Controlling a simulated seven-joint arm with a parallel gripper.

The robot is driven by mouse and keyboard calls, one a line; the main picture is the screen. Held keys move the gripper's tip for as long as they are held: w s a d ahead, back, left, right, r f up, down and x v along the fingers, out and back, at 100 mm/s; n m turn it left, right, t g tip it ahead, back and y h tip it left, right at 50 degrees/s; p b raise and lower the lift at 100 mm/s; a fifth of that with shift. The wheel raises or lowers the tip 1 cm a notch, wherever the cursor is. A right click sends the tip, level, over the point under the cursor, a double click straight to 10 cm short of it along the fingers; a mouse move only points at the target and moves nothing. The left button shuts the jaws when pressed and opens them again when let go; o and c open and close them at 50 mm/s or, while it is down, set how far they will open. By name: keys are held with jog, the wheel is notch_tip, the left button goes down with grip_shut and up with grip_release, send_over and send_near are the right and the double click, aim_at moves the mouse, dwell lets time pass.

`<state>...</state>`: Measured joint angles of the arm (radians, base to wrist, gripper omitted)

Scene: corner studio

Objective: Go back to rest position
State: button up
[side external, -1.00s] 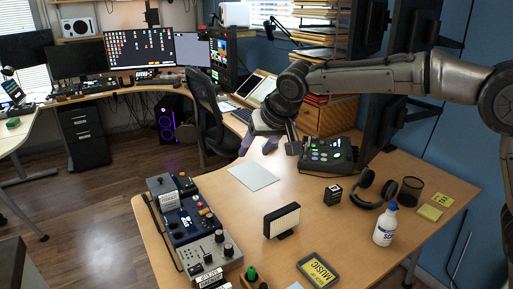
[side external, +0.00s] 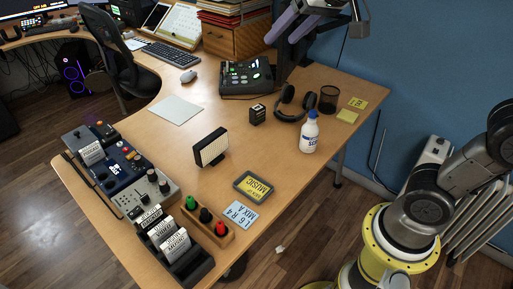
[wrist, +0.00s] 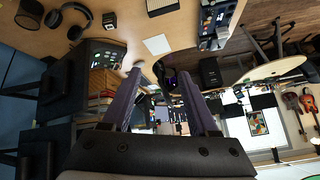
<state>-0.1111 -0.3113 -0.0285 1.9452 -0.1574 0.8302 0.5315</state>
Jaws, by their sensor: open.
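My gripper (side external: 281,41) is at the top of the side view, raised in front of the wooden drawer box, its two purple fingers spread apart. In the wrist view my gripper (wrist: 160,76) also shows open, with nothing between the fingers. The room hangs upside down in that view, with the desk (wrist: 130,35) at the top. The upper part of my arm is cut off by the side view's top edge.
A wooden drawer box (side external: 237,41) stands behind.

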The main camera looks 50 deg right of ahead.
jog(key=s+d+f+n+g, duration=0.1)
jog(key=s+f+n, duration=0.3)
jog(key=s+f, duration=1)
jog(key=s+g, duration=0.1)
jog(key=s, duration=0.3)
jog(key=shift+d+g+y, duration=0.15)
jog(key=shift+g+y, duration=0.15)
jog(key=shift+o, duration=0.3)
dwell(1.1)
